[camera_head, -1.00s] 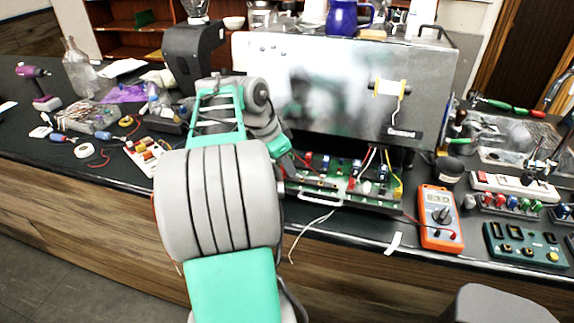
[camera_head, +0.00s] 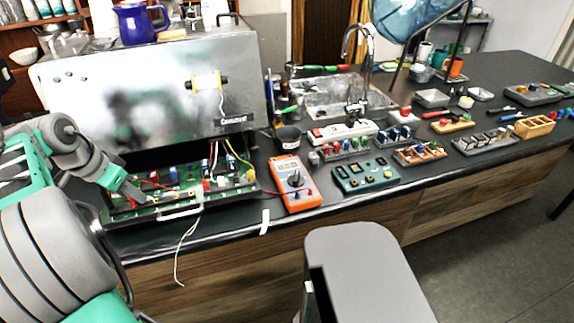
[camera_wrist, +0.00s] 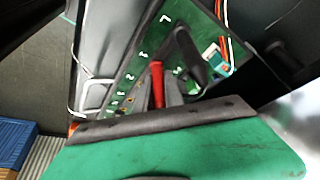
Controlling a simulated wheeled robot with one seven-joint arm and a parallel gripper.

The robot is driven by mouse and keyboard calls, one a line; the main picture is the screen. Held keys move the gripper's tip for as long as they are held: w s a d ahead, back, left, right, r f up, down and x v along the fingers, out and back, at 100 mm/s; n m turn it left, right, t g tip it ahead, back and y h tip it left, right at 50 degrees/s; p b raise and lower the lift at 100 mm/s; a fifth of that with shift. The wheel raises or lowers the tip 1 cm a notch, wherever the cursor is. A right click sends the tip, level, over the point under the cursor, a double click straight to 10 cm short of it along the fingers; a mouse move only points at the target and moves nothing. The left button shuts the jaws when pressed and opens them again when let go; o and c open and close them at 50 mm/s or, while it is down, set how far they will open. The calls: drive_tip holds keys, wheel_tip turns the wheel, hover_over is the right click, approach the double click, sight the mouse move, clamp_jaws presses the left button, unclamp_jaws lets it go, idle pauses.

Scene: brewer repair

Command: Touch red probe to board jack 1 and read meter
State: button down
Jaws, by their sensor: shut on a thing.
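The orange multimeter (camera_head: 296,183) lies on the dark counter right of the opened brewer; its display is too small to read. The green circuit board (camera_head: 215,183) sits in a tray below the steel housing. My gripper (camera_head: 130,190) is low over the left part of this board. In the wrist view, the red probe (camera_wrist: 157,85) is held at my gripper, which is shut on it. The board (camera_wrist: 150,45) there carries a row of white numerals and small gold jacks (camera_wrist: 122,110). The probe's tip and any contact with jack 1 cannot be made out.
The steel brewer housing (camera_head: 150,95) stands close above the board. Red, white and yellow wires rise at the board's right. A teal panel (camera_head: 366,174), a power strip (camera_head: 342,131) and several part trays cover the counter to the right. A pale cable hangs over the front edge.

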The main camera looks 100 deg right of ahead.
idle(0.3)
drive_tip(key=shift+r+p, duration=2.3)
drive_tip(key=shift+r, duration=0.25)
